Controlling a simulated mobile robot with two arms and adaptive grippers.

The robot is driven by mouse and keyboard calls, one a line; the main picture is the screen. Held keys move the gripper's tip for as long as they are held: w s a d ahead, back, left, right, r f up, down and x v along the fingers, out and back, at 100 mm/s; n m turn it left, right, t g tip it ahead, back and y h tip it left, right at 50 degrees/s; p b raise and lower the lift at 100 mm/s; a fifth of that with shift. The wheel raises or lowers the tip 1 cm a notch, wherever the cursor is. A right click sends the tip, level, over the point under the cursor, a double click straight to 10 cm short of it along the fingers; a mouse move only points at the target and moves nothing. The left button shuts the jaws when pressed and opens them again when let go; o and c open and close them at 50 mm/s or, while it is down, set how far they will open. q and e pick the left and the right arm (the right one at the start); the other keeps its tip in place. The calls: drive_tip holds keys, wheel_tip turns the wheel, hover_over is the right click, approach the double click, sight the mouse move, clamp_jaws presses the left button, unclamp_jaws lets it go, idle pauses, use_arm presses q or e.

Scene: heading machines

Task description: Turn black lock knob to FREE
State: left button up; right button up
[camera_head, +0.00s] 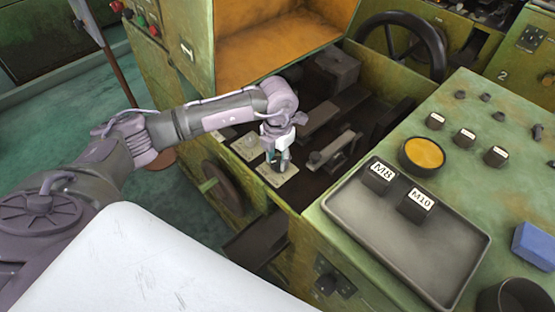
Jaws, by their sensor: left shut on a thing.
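My left arm reaches in from the left to the green machine. My left gripper (277,158) points down over a small pale plate (279,175) on the machine's near ledge. It is shut on a small dark piece on that plate, which appears to be the black lock knob (278,166). The fingers hide most of the knob, so its pointing direction and any FREE marking cannot be read. My right gripper is not in view.
A second pale plate (246,147) lies just left of the gripper. The open machine bed with dark metal parts (335,150) is to the right. A grey tray (400,245) holds blocks marked M8 and M10. Handwheels stand behind (408,40) and below left (222,188).

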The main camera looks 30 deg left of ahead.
sight(278, 161)
use_arm(q)
drive_tip(key=m+b, duration=0.5)
drive_tip(key=m, duration=0.1)
drive_tip(key=shift+f, duration=0.15)
drive_tip(key=shift+m+b, duration=1.3)
drive_tip(key=shift+m, duration=0.8)
drive_tip(key=shift+r, duration=0.25)
drive_tip(key=o, duration=1.1)
drive_tip(key=shift+o, duration=0.2)
wheel_tip(278, 161, up, 12)
